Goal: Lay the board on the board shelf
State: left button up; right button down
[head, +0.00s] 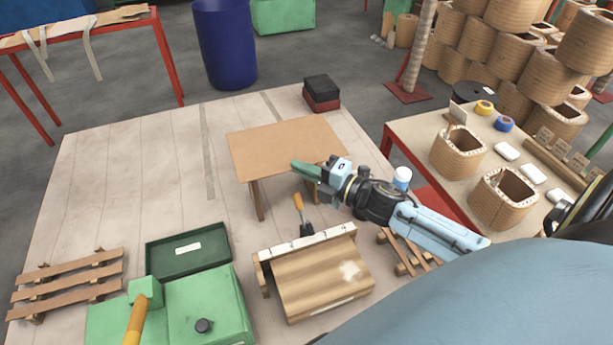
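A flat tan board (282,143) lies level on top of a low stand with wooden legs (257,203), towards the back of the large pale table. The stand's top is hidden under the board, so I cannot tell where one ends and the other begins. My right gripper (306,170) reaches in from the right. Its green fingertips overlap the board's near edge. I cannot tell whether they grip it, touch it or hover over it. My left gripper is not in view.
A wooden bench block (318,280) with a trowel-like tool (302,215), slatted racks (70,283) and a green toolbox (205,310) stand on the near side. Black and red boxes (321,92) sit at the back corner. A coil table (440,175) is at right. The table's left middle is clear.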

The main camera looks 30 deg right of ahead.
jog(key=shift+w+d+f+b, duration=0.2)
jog(key=shift+w+f+b, duration=0.15)
jog(key=shift+w, duration=0.35)
jog(key=shift+w+f+b, duration=0.1)
jog(key=shift+f+b, duration=0.6)
jog(key=shift+f, duration=0.1)
jog(key=c, duration=2.1)
grip_release()
jog(key=o, duration=0.5)
jog(key=shift+f, duration=0.1)
jog(key=shift+b+v, duration=0.7)
jog(key=shift+v, duration=6)
